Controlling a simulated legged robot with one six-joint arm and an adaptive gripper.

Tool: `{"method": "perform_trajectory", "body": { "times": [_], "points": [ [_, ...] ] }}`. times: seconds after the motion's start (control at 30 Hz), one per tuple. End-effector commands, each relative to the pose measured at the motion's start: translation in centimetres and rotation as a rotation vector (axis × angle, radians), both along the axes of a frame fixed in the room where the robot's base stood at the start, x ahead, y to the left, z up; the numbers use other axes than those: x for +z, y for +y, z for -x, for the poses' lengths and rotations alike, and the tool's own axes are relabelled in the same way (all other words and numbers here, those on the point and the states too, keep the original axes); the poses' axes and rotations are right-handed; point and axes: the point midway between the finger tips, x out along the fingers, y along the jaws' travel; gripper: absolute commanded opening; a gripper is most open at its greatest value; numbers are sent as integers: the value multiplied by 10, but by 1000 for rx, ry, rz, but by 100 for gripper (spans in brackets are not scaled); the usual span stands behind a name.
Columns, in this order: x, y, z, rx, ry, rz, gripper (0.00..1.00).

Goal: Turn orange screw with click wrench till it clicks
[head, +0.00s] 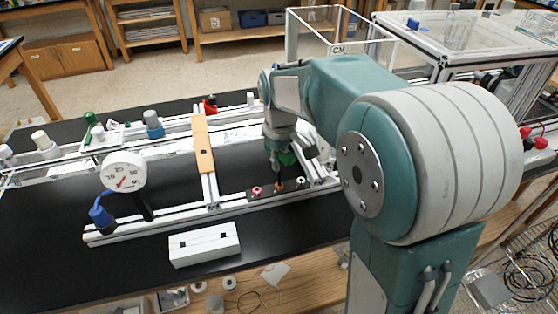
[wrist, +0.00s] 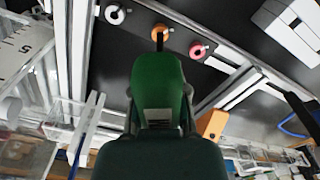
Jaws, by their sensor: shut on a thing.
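My gripper (head: 284,150) is shut on the green click wrench (wrist: 158,85), whose body points away from the wrist camera. In the head view, a small part of the green wrench (head: 287,158) shows below my gripper. Its thin dark shaft reaches the orange screw (wrist: 162,33), which shows in the head view (head: 279,187) right below the wrench. The shaft tip overlaps the orange ring; whether it is fully seated is hidden. The orange screw sits in a dark strip (head: 268,194) between a pink screw (head: 257,191) and a white one (head: 301,181).
The aluminium frame (head: 160,222) lies on a black bench top, with an orange-tan bar (head: 203,145) across it. A round dial gauge (head: 123,172) stands left, and a white block (head: 204,244) lies in front. A clear box (head: 335,35) stands behind my arm.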

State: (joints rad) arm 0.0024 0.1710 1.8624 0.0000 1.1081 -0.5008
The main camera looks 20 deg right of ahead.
Motion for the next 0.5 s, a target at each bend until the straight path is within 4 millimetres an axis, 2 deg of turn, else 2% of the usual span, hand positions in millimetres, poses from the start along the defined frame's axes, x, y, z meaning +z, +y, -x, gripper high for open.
{"method": "perform_trajectory", "body": {
  "times": [0.5],
  "points": [
    [-5,0,0,0,0,0,0]
  ]
}}
